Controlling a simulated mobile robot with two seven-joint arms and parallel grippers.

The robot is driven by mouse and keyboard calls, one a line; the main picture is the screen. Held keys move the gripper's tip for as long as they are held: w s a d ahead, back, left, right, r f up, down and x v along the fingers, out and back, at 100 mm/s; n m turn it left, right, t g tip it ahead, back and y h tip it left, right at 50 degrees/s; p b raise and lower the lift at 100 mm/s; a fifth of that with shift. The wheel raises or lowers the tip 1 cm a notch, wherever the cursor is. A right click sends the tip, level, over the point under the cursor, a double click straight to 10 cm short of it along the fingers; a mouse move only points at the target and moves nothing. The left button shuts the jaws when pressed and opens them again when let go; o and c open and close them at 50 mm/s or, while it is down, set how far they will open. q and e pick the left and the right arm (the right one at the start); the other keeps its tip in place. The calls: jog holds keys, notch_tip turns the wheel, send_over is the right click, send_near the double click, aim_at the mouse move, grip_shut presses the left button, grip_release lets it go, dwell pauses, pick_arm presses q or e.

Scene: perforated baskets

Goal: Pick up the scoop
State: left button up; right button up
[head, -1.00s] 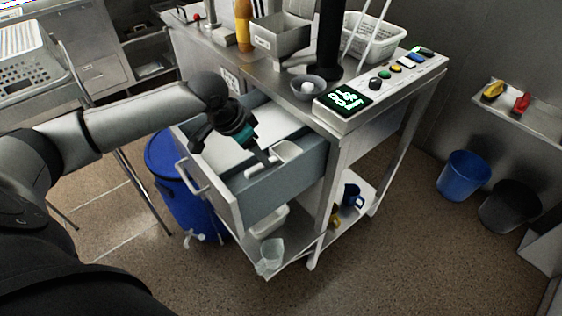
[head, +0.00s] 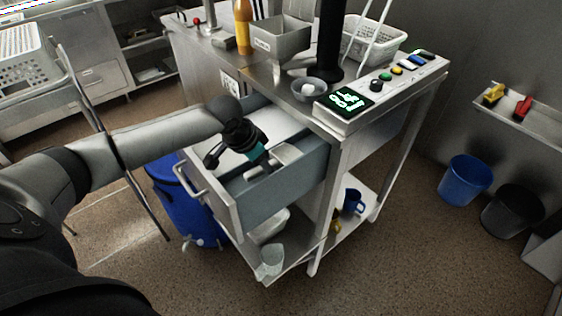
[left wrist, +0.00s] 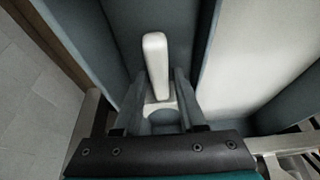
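The white scoop (head: 289,153) lies in the open grey drawer (head: 285,192), near its right end and partly hidden by my gripper. In the left wrist view the scoop's pale handle (left wrist: 155,52) points away from me, with a rounded part at its near end. My left gripper (head: 268,162) reaches down into the drawer. In the left wrist view its two fingers (left wrist: 160,82) stand apart on either side of the handle, with narrow gaps showing. My right gripper is not in view.
The drawer's walls stand close around my left gripper. A blue barrel (head: 185,205) stands left of the drawer.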

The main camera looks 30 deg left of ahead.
pick_arm(q)
grip_shut()
dwell(0.6)
notch_tip(320, 180, up, 20)
jog(key=p, duration=0.4)
jog(key=shift+p, duration=0.3)
jog(key=shift+c, duration=1.5)
grip_release()
grip_shut()
